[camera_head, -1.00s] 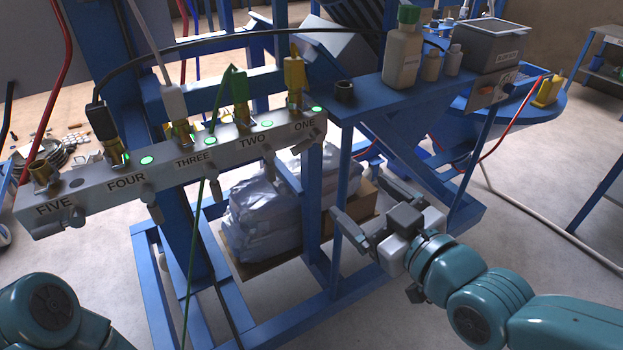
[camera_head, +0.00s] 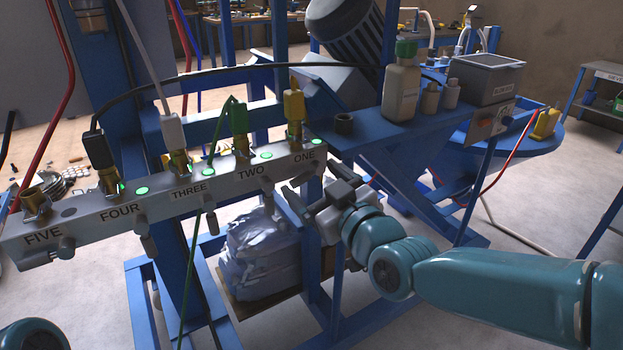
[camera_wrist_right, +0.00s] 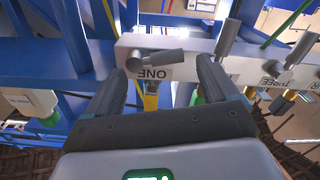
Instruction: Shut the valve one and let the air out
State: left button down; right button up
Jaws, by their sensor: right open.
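The manifold (camera_head: 85,205) is a grey bar with connectors labelled FIVE to ONE. Valve one (camera_head: 303,177) is the small lever under the label ONE at the bar's right end. In the wrist view the valve one handle (camera_wrist_right: 158,58) lies along the bar beside the upside-down label ONE. A yellow plug (camera_head: 294,103) sits in the connector above ONE, with a green light beside it. My right gripper (camera_head: 306,188) is open and empty, just in front of and below valve one. In the wrist view its fingers (camera_wrist_right: 160,80) stand either side of the handle's line, apparently short of it. My left gripper is out of view.
Valve handles two (camera_head: 250,200) and three (camera_head: 211,220) hang close by on the left. A blue shelf to the right holds a green-capped bottle (camera_head: 401,85) and a grey box (camera_head: 487,80). A wrapped sack (camera_head: 262,255) sits below. A green cord hangs before the bar.

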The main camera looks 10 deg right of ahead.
jog(key=shift+w+a, duration=0.25)
jog(key=shift+w, duration=0.4)
jog(key=c, duration=1.1)
jog(key=shift+o, duration=0.2)
jog(key=shift+m+b, duration=0.9)
jog(key=shift+b, duration=0.15)
jog(key=shift+r+m+b, duration=0.3)
jog(key=shift+r+m, duration=0.05)
jog(key=shift+m, duration=0.25)
jog(key=o, duration=1.1)
jog(key=shift+c, duration=0.2)
